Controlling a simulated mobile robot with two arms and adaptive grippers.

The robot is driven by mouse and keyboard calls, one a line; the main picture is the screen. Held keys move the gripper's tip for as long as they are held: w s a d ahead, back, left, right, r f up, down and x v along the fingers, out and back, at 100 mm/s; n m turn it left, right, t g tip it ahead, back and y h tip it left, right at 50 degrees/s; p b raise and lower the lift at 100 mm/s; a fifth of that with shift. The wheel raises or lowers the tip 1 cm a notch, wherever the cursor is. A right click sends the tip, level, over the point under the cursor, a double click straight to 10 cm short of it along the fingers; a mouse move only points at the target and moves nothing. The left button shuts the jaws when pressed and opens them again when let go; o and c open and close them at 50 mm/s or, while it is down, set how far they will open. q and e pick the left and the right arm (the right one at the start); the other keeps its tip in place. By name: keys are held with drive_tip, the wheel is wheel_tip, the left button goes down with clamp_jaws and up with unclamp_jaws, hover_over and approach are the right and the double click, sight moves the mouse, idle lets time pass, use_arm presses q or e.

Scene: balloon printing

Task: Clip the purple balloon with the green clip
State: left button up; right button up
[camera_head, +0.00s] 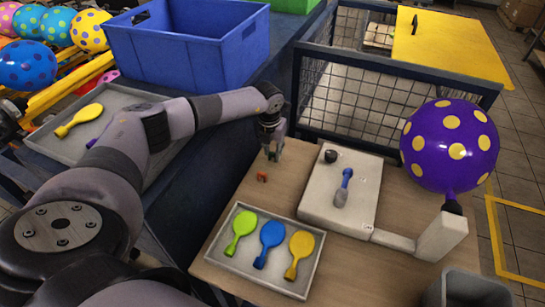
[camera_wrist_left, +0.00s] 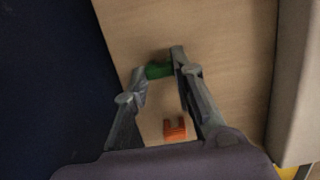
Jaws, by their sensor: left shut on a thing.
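The purple balloon (camera_head: 450,146) with yellow dots is inflated and sits on the black nozzle (camera_head: 452,207) of a pale machine at the right. My left gripper (camera_head: 272,150) is low over the wooden table, left of the machine and well apart from the balloon. In the left wrist view, its fingertips (camera_wrist_left: 160,68) are shut on the green clip (camera_wrist_left: 158,71). The green clip cannot be made out in the head view. My right gripper is not in view.
An orange clip (camera_head: 262,177) lies on the table (camera_head: 225,270) near the left gripper. A tray (camera_head: 241,272) holds green, blue and yellow deflated balloons. The pale machine base (camera_head: 325,200) carries a blue-handled part (camera_head: 346,180). A grey bin (camera_head: 470,290) stands at the lower right.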

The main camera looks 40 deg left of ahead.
sight(273, 153)
use_arm(q)
drive_tip(key=shift+r+p, duration=0.35)
drive_tip(key=shift+r, duration=0.05)
drive_tip(key=shift+r+p, duration=1.3)
drive_tip(key=shift+r, duration=0.5)
drive_tip(key=shift+r+p, duration=1.05)
drive_tip(key=shift+r, duration=0.45)
drive_tip(key=shift+r+p, duration=0.85)
drive_tip(key=shift+r, duration=0.45)
